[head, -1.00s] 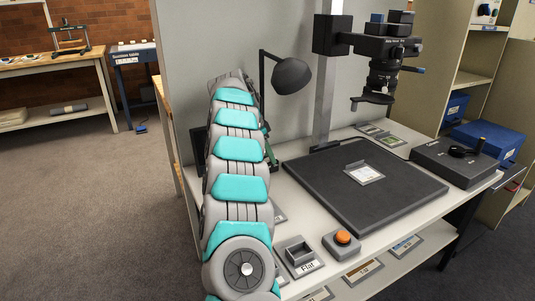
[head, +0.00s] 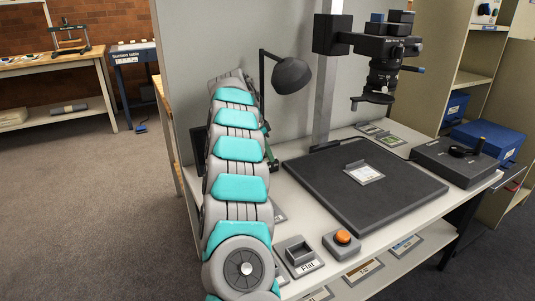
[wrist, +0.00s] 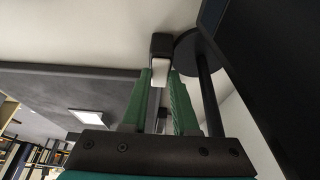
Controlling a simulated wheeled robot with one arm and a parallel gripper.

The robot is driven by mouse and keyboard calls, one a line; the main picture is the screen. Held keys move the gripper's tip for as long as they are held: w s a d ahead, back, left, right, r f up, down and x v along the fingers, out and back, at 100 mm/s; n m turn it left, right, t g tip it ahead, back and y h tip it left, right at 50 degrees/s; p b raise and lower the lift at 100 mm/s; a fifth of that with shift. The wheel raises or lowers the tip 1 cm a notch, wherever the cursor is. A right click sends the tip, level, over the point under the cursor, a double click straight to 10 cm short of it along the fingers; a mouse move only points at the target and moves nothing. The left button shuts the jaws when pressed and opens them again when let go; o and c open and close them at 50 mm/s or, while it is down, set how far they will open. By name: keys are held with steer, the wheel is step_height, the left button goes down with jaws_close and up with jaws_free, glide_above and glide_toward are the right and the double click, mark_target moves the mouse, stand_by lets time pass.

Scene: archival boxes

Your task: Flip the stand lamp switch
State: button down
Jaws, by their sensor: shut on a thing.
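The stand lamp (head: 290,76) has a black dome shade on a thin dark pole behind my arm. In the wrist view its round dark base (wrist: 188,48) and pole (wrist: 208,95) show to the right of my gripper. A small dark switch box with a white lever (wrist: 160,72) sits between the tips of my green fingers. My gripper (wrist: 161,76) is shut on this switch lever. In the head view my gripper is mostly hidden behind my arm, with a bit of green finger (head: 269,148) showing by the lamp pole.
A dark baseboard (head: 365,190) with a small framed card lies on the table, under a camera on a column (head: 327,90). A dark panel (wrist: 285,70) stands close right of my gripper.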

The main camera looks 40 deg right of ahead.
steer(key=shift+d+y, duration=0.15)
steer(key=shift+y, duration=0.55)
steer(key=c, duration=0.7)
jaws_free()
steer(key=shift+r, duration=0.1)
steer(key=shift+v, duration=2.5)
steer(key=w+a+b, duration=0.1)
steer(key=a, duration=0.3)
steer(key=w+a+b, duration=0.1)
steer(key=a, duration=0.2)
steer(key=w+a+b, duration=0.1)
steer(key=a, duration=0.3)
steer(key=shift+w+a, duration=0.15)
steer(key=shift+a, duration=0.15)
